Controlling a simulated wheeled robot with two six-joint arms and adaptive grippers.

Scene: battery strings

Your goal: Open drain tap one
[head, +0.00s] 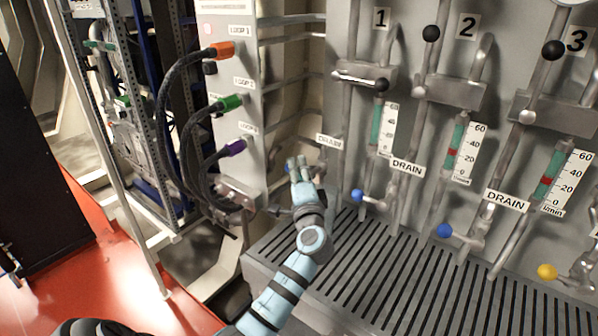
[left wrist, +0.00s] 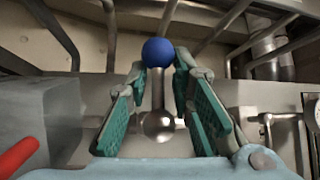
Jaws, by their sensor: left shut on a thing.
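The blue ball knob (left wrist: 158,52) of the leftmost drain tap sits between the fingertips of my left gripper (left wrist: 159,65) in the left wrist view. My left gripper is shut on this knob. The tap's metal lever (left wrist: 157,92) runs from the knob to a round metal joint (left wrist: 157,126) between the fingers. In the head view my left gripper (head: 300,167) is below the leftmost DRAIN label (head: 328,141) and mostly hides that tap. My right gripper is not in view.
Two more blue-knobbed taps (head: 357,195) (head: 445,231) and a yellow knob (head: 547,272) are to the right, above a slatted grate (head: 370,270). Thick cables with orange (head: 222,50), green (head: 228,102) and purple (head: 234,147) plugs hang left of the gripper.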

